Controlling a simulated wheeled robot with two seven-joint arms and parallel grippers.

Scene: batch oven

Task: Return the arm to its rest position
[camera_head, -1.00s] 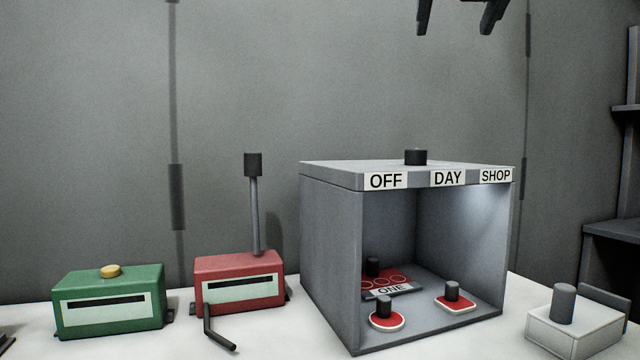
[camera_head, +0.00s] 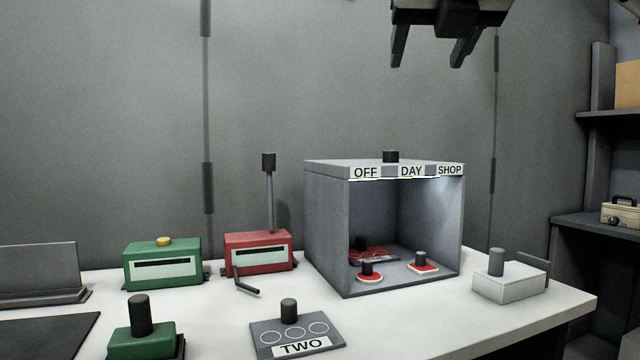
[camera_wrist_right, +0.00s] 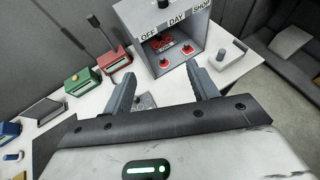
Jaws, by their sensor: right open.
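My right gripper (camera_head: 436,50) hangs open and empty at the top of the head view, high above the oven and apart from everything. Its two fingers also show in the right wrist view (camera_wrist_right: 168,95), spread, with nothing between them. The grey oven (camera_head: 325,235) stands open-fronted on the white table, with "OFF", "DAY" and "SHOP" on its top edge. My left gripper is not in view.
The table (camera_head: 400,325) also bears a green box (camera_head: 150,280), a red box with a lever (camera_head: 258,263), a white block (camera_head: 508,285), a "TWO" plate (camera_head: 270,330) and a green knobbed block (camera_head: 140,345). Shelves (camera_head: 590,216) stand at right. The air around the gripper is clear.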

